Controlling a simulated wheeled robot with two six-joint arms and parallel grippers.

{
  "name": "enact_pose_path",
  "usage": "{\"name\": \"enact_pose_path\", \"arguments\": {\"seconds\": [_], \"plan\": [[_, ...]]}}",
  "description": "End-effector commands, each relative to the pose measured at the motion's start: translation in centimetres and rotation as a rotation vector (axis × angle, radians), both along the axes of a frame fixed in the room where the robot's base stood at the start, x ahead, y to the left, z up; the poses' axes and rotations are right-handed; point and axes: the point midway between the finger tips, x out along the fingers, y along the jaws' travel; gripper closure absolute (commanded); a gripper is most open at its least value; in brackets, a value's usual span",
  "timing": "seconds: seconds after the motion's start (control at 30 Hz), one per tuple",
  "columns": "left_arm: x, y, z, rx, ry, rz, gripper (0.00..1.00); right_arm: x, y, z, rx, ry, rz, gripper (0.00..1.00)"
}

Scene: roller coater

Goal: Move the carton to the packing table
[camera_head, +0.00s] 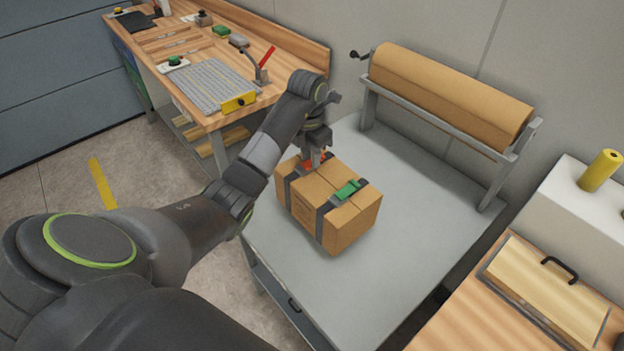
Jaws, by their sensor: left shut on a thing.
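The brown cardboard carton (325,222) has dark straps around it and a green handle or buckle (347,190) on top. It is over the left part of a grey table (410,215) that carries a big paper roll, which looks like the packing table. I cannot tell whether the carton's bottom touches the tabletop or is slightly above it. My left gripper (317,158) points down and is shut on the carton at a red-orange part on its top, at the back left. The fingertips are partly hidden. My right gripper is not in view.
A brown paper roll (450,95) on a grey stand lines the table's back. A wooden workbench (205,60) with tools stands at the back left. A wooden surface with a handled lid (550,290) and a yellow roll (600,170) are at the right. The grey table is clear right of the carton.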

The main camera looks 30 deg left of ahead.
Motion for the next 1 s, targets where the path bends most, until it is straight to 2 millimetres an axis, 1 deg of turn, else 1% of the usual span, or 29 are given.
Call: {"name": "enact_pose_path", "arguments": {"seconds": [0.03,0.07,0.1,0.4,0.63,0.67,0.8,0.83,1.0], "plan": [[0.1,0.0,-0.8,0.000,-0.002,-0.001,1.00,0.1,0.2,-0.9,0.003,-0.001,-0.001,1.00],[0.0,0.0,-0.7,-0.001,0.000,0.000,1.00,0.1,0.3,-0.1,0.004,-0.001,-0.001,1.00],[0.0,0.0,-1.1,-0.001,0.001,0.001,1.00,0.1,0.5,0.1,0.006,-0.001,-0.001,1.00],[0.0,0.0,-4.7,-0.001,0.001,0.000,1.00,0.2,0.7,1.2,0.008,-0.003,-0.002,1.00],[0.0,0.0,-5.1,0.000,-0.002,-0.001,1.00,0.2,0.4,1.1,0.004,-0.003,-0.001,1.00],[0.0,0.0,-5.3,0.001,0.000,-0.001,0.76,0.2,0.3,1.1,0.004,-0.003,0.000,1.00],[0.0,0.0,-5.2,0.000,0.000,-0.001,0.58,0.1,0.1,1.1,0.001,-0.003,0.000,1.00],[0.0,0.0,-5.2,0.000,0.000,-0.001,0.55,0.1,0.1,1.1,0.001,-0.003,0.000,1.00],[0.0,0.0,-5.2,0.000,0.000,-0.001,0.55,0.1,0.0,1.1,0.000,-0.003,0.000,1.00]]}}
